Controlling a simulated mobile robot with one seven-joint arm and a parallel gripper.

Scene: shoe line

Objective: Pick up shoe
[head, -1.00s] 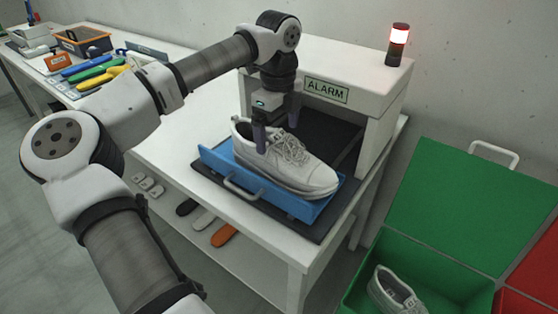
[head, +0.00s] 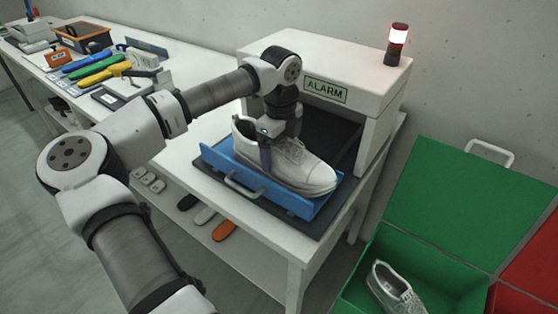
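A white lace-up shoe (head: 307,172) sits in a blue tray (head: 252,179), toe to the right, in front of the white housing marked ALARM (head: 352,72). My gripper (head: 277,154) is lowered over the heel and ankle part of the shoe. One dark finger is in front of the shoe's near side. The other finger is hidden behind the shoe and my gripper body, so I cannot tell whether the fingers press on the shoe. The shoe still rests in the tray.
An open green bin (head: 432,268) at lower right holds another white shoe (head: 396,290). A red bin (head: 530,262) is beside it. A lit red signal lamp (head: 398,36) stands on the housing. Tools and an orange-rimmed crate (head: 83,36) lie at upper left.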

